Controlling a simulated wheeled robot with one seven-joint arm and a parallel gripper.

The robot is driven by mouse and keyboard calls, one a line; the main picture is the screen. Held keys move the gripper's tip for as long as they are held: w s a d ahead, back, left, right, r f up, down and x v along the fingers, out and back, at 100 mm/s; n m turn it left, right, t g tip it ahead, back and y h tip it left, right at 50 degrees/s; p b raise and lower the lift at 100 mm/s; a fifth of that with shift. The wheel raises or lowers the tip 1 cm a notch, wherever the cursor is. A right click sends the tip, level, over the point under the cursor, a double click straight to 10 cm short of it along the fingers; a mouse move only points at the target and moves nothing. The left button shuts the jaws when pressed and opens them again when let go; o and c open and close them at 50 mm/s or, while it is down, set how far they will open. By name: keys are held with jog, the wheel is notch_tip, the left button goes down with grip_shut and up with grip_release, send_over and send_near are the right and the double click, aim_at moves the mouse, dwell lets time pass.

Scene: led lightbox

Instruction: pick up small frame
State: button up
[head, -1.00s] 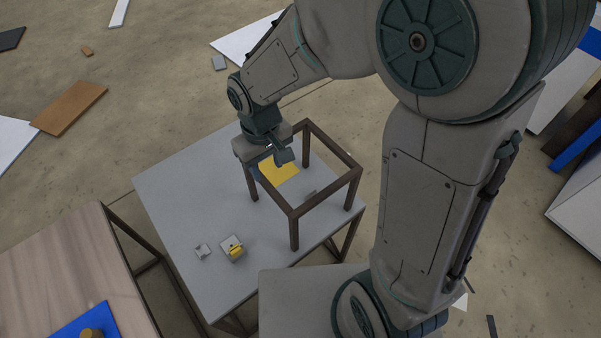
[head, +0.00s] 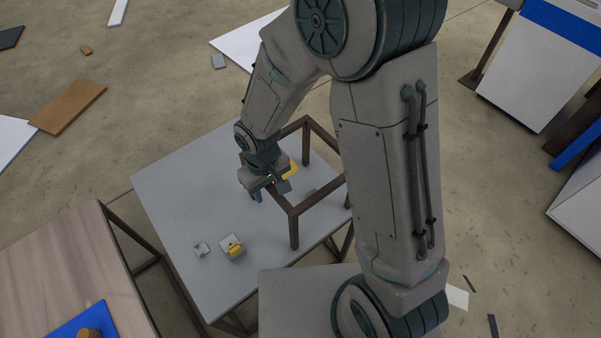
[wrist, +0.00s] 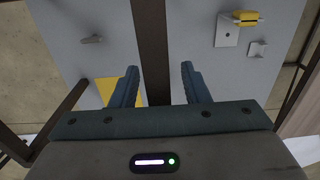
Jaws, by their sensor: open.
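The small frame (head: 320,196) is a dark brown open frame of square bars standing upright on legs on the light grey table (head: 185,190). My arm hides part of its right side in the head view. My gripper (head: 271,192) is open and empty, pointing down over the frame's left top bar. I cannot tell how far above the bar the fingertips are.
A small white block with a yellow part (head: 235,248) and a small pale bracket (head: 201,249) lie on the table's front left. A yellow patch (head: 290,171) lies under the frame. A wooden table (head: 60,265) stands at left.

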jog(key=shift+c, duration=0.3)
grip_shut()
jog(key=shift+w+r, duration=0.1)
dwell(1.0)
